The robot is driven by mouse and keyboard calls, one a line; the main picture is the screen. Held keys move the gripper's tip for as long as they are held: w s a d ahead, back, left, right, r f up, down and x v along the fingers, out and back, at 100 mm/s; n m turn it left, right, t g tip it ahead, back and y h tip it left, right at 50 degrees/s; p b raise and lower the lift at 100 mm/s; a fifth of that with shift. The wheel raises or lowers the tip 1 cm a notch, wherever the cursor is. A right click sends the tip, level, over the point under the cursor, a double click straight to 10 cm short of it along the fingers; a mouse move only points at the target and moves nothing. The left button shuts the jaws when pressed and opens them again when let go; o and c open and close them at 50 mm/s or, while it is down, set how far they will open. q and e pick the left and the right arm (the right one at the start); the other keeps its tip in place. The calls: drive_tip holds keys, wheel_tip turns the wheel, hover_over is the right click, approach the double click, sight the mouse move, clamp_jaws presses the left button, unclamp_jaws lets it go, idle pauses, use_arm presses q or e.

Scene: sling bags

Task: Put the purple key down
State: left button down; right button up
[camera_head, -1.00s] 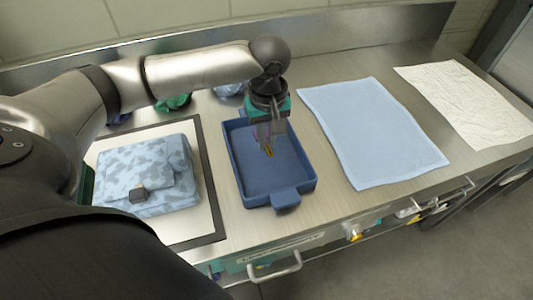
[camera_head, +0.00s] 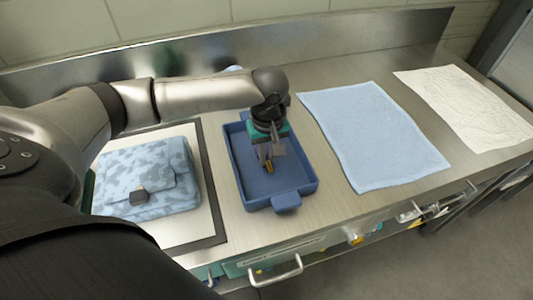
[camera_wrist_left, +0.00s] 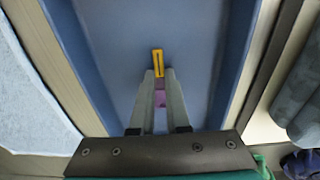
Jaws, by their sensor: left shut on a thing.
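My left gripper (camera_head: 265,154) is over the blue tray (camera_head: 243,190), its fingers pointing down inside the walls. It is shut on the purple key, whose yellow part (camera_head: 269,168) sticks out below the fingertips. In the left wrist view, the yellow end (camera_wrist_left: 157,62) extends past the fingertips and a purple part (camera_wrist_left: 160,98) shows between the fingers. The blue tray floor (camera_wrist_left: 120,45) is behind it. I cannot tell whether the key touches the floor. My right gripper is not in view.
A blue patterned sling bag (camera_head: 150,178) lies on a dark-edged board (camera_head: 213,222) left of the tray. A light blue cloth (camera_head: 370,135) and a white cloth (camera_head: 468,108) lie to the right. Bare counter (camera_head: 330,195) separates tray and blue cloth.

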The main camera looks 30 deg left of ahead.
sight(268, 163)
use_arm(q)
drive_tip(key=c, duration=1)
unclamp_jaws()
drive_tip(key=shift+s+d+f, duration=0.15)
drive_tip(key=shift+s+f, duration=0.15)
drive_tip(key=shift+f, duration=0.4)
drive_tip(key=shift+o, duration=0.5)
drive_tip(key=shift+w+r+b, duration=0.2)
drive_tip(key=shift+r+b, duration=0.2)
drive_tip(key=shift+b, duration=0.15)
wheel_tip(268, 163, up, 13)
drive_tip(key=p, duration=0.4)
drive_tip(key=shift+d+f, duration=0.15)
drive_tip(key=shift+s, duration=0.15)
